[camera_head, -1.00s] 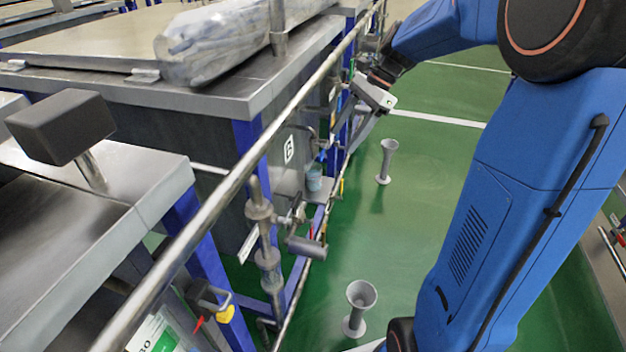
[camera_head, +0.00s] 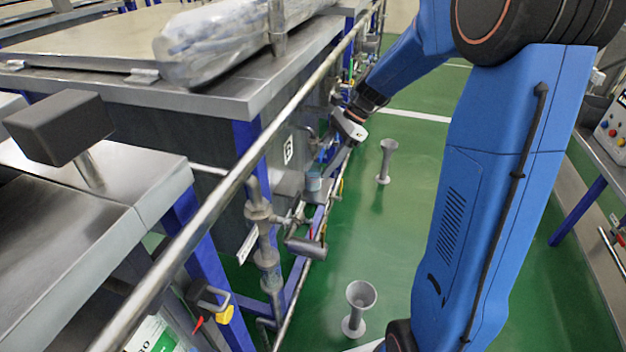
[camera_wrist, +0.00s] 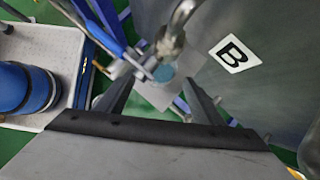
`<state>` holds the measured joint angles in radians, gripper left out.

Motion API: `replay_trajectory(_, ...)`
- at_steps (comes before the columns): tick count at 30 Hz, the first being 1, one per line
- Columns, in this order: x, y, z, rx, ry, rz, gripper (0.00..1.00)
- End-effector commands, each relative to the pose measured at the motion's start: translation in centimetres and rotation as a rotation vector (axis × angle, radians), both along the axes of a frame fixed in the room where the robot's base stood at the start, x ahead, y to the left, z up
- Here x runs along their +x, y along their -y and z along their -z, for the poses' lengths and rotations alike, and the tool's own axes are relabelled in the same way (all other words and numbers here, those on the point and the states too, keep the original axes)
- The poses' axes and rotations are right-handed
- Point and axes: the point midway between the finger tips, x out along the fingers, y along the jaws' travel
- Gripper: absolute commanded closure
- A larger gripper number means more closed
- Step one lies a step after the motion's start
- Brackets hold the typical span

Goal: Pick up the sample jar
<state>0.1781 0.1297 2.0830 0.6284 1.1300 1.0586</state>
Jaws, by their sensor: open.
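The sample jar (camera_head: 314,181) is small and pale blue-teal. In the head view it stands on a small grey shelf low beside the pipework, under the steel table. In the wrist view its round teal top (camera_wrist: 163,73) shows beyond and between my fingers, partly crowded by a pipe. My gripper (camera_wrist: 160,82) is open and empty, with its two dark fingers apart. In the head view my gripper (camera_head: 338,158) is above and to the right of the jar, apart from it, with its fingers partly hard to make out.
A grey curved pipe (camera_wrist: 178,28) lies close to the jar. A long steel rail (camera_head: 235,180) runs along the table side, with valves (camera_head: 262,225) below it. Two grey stands (camera_head: 355,308) are on the green floor.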

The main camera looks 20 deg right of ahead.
Motion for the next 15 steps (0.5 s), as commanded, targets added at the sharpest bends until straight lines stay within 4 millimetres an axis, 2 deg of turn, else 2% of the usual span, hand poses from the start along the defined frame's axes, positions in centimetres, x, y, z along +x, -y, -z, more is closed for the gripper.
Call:
replay_trajectory(10,0.0,-1.1,1.7,0.0,-0.001,0.001,0.38)
replay_trajectory(15,-0.1,-2.3,3.6,0.0,-0.003,-0.001,0.38)
